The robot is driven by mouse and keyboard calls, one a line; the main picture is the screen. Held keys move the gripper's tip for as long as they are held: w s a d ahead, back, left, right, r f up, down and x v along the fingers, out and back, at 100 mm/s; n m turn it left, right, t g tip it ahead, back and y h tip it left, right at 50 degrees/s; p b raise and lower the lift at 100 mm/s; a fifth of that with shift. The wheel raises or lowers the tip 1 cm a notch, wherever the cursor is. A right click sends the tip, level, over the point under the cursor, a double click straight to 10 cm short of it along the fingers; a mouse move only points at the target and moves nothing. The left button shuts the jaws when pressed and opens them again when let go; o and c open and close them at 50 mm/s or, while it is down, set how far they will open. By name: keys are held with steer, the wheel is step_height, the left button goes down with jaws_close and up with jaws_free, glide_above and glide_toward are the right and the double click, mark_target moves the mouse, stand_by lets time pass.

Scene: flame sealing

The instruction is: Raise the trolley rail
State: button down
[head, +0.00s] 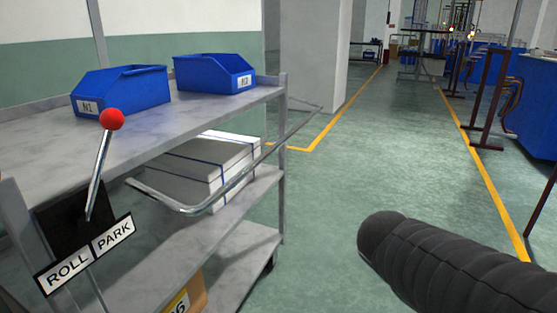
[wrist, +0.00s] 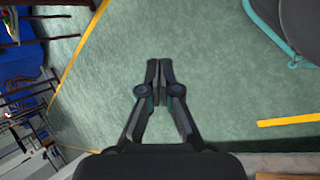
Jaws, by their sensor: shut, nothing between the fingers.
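The trolley (head: 225,118) stands at the left of the head view, a grey frame with several shelves. Its rail (head: 183,208), a bent grey metal bar, juts from the near side and sits below the top shelf, level with the stack on the middle shelf. A lever with a red knob (head: 112,119) rises from a black plate above a ROLL/PARK label (head: 85,254); it leans slightly right. My gripper (wrist: 160,65) is shut and empty above the green floor in the wrist view. It is out of the head view, and the wrist view does not clearly show the rail.
Blue bins N1 (head: 122,90) and N2 (head: 214,73) stand on the top shelf. White-grey packs (head: 205,165) lie on the middle shelf, and a cardboard box (head: 188,297) below. A pillar (head: 315,55) stands behind. The floor aisle (head: 385,150) is clear; blue benches line the right.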

steer(key=w+a+r+n+t+h+b, duration=0.1)
steer(key=w+a+r+n+t+h, duration=0.2)
steer(key=w, duration=0.4)
steer(key=w+a+r+n+t+h+b, duration=0.1)
steer(key=w+a+n+t+h, duration=0.1)
steer(key=w+n+h, duration=0.3)
steer(key=w+a+r+n+t+h+b, duration=0.1)
steer(key=w+a+r+n+t+h, duration=0.2)
steer(key=w, duration=0.5)
steer(key=w+a+f+n+t+y+b, duration=0.1)
steer(key=w+a+f+n+t+y, duration=0.15)
steer(key=a+n+t, duration=0.4)
steer(key=w+a+f+n+t+y, duration=0.1)
steer(key=w+a+n+t+y, duration=0.2)
steer(key=a, duration=0.6)
steer(key=w+a+f+n+t+y+b, duration=0.1)
steer(key=a+n+t+y, duration=0.35)
steer(key=a+t, duration=0.3)
steer(key=w+d+r, duration=0.1)
steer(key=w+r, duration=0.2)
steer(key=r, duration=0.2)
steer(key=w+d+r+g+p, duration=0.1)
steer(key=w+r, duration=0.2)
steer(key=r, duration=0.3)
steer(key=shift+w+n+h, duration=0.15)
steer(key=shift+n+h, duration=0.15)
steer(key=shift+n, duration=0.1)
